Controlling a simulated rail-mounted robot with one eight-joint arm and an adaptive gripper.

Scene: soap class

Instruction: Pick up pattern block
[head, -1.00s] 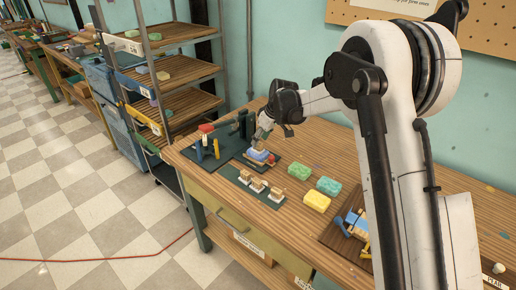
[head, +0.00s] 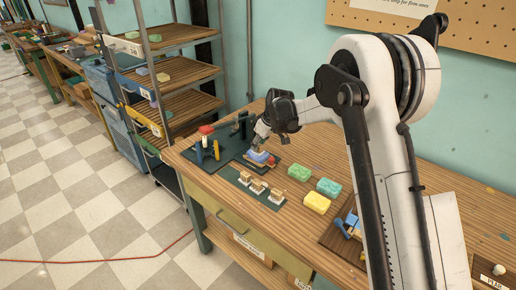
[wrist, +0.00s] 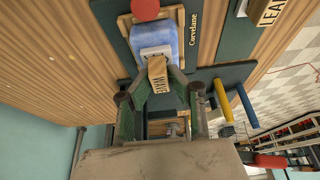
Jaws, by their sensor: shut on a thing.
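My gripper (wrist: 158,88) has its green fingers closed on a small wooden pattern block (wrist: 157,70) with dark letters, partly readable as "WAV". The block's pale base (wrist: 153,53) is over the blue soap (wrist: 151,35), which lies in a wooden frame on a dark board marked "Corvelane". I cannot tell whether base and soap touch. In the head view my gripper (head: 259,137) points down just above the blue soap (head: 260,156). Other pattern blocks (head: 257,186) stand on a green mat in front; one reads "LEAF" (wrist: 270,12) in the wrist view.
A dark stand with blue and yellow posts (head: 213,150) is left of the soap. Green sponge-like bars (head: 299,173) and a yellow one (head: 317,202) lie to the right. A wooden tray (head: 333,238) is farther right. A shelf rack (head: 180,72) stands behind left.

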